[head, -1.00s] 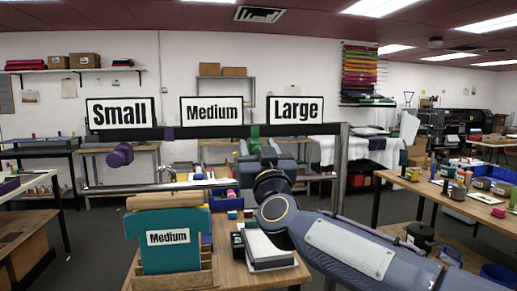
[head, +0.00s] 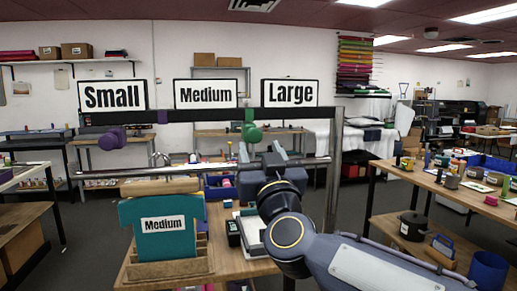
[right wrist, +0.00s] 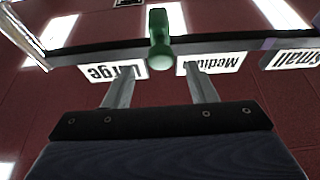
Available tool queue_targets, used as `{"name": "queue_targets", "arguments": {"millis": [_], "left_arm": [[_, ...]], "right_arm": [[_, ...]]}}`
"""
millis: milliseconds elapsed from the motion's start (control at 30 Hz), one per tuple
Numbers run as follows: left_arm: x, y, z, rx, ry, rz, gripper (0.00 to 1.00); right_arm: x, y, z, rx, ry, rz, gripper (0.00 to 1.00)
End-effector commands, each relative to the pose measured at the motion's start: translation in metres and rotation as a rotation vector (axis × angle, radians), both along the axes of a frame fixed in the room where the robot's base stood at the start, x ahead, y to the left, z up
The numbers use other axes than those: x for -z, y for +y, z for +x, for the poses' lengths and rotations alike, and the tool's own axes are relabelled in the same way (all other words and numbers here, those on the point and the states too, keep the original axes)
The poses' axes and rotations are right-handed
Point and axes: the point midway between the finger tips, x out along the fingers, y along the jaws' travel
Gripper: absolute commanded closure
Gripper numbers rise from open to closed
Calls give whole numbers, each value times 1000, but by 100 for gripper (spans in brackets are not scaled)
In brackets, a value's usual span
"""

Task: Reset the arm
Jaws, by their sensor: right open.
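My right gripper (head: 262,153) is open and empty, its two fingers pointing up toward the rack's dark upper bar (head: 200,115). In the right wrist view its fingers (right wrist: 161,75) stand apart, with a green knob-like piece (right wrist: 159,45) beyond them in the gap. The green piece (head: 251,130) hangs from the bar under the Medium and Large signs and looks clear of the fingers. My right arm reaches in from the lower right. My left gripper is not in view.
Signs read Small (head: 113,95), Medium (head: 206,93) and Large (head: 290,93). A purple piece (head: 112,138) hangs at left. A teal shirt-shaped piece (head: 165,245) labelled Medium stands in a wooden holder (head: 140,274). A cluttered table (head: 420,176) is at right.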

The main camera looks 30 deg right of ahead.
Motion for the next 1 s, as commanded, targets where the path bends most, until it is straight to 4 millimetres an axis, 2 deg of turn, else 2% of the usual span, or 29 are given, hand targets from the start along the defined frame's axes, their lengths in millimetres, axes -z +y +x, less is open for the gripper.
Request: {"name": "queue_targets", "arguments": {"millis": [433, 567, 667, 767, 800, 900, 1000], "left_arm": [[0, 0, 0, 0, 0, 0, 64], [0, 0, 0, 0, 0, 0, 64], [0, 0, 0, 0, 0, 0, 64], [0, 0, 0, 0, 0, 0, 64], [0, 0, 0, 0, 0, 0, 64], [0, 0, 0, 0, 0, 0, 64], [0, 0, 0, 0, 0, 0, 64]], "right_arm": [[1, 1, 0, -7, 3, -1, 49], [20, 11, -6, -102, 56, -7, 49], [62, 27, -19, -254, 186, 4, 49], [131, 43, -44, -406, 407, 57, 49], [159, 47, -57, -449, 502, 88, 49], [227, 53, -94, -513, 740, 179, 49], [287, 54, -137, -526, 968, 284, 49]]}}
